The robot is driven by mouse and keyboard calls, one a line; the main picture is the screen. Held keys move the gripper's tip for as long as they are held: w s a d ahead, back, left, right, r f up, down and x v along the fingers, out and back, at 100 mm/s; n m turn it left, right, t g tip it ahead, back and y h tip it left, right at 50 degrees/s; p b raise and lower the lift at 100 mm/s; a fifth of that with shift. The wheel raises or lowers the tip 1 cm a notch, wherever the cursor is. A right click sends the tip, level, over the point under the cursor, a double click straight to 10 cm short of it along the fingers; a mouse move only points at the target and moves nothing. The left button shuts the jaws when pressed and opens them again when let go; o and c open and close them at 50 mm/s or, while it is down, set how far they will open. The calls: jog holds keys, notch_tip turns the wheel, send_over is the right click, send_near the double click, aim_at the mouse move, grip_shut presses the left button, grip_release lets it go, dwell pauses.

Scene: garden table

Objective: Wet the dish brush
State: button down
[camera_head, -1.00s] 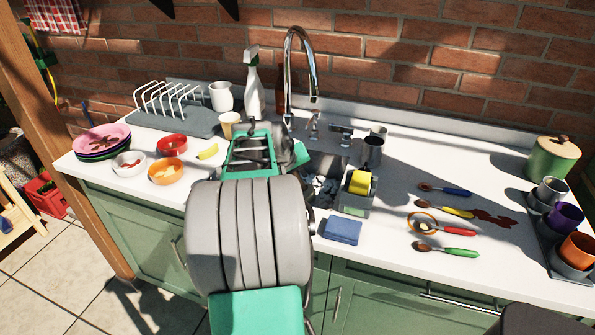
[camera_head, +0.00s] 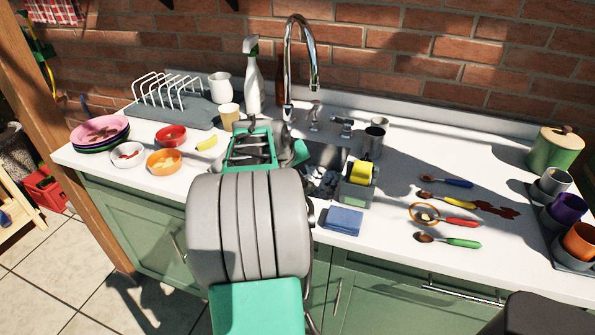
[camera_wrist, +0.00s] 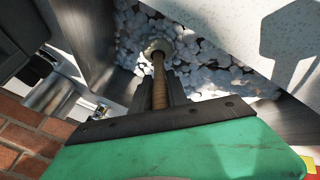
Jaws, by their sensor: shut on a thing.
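My gripper (camera_wrist: 160,90) is shut on the wooden handle of the dish brush (camera_wrist: 158,75). The brush's pale round head points away from the gripper, over or among white lumps in the sink; I cannot tell whether it touches them. The chrome tap (camera_head: 289,70) arches over the sink. I cannot make out running water.
Right of the sink stand a caddy with a yellow sponge (camera_head: 361,174), a blue cloth or sponge (camera_head: 343,221) and a metal cup (camera_head: 372,143). Several dirty spoons (camera_head: 450,241) lie further right. Bowls (camera_head: 164,162), plates (camera_head: 100,133) and a spray bottle (camera_head: 253,80) stand left and behind.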

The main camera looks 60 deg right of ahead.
notch_tip(320, 180, up, 15)
jog(key=p, duration=1)
dwell(0.5)
jog(key=w+a+f+n+t, duration=0.1)
jog(key=w+a+f+n, duration=0.1)
jog(key=w+a, duration=0.8)
jog(key=w+a+f+n+t, duration=0.1)
jog(key=w+a, duration=0.6)
jog(key=a, duration=0.7)
jog(key=s+a+f+n+t+y, duration=0.1)
jog(key=a+n, duration=0.3)
jog(key=a, duration=2.1)
jog(key=shift+s+f+t+y, duration=0.3)
jog(key=shift+s+f+t, duration=0.05)
jog(key=shift+f+t, duration=0.25)
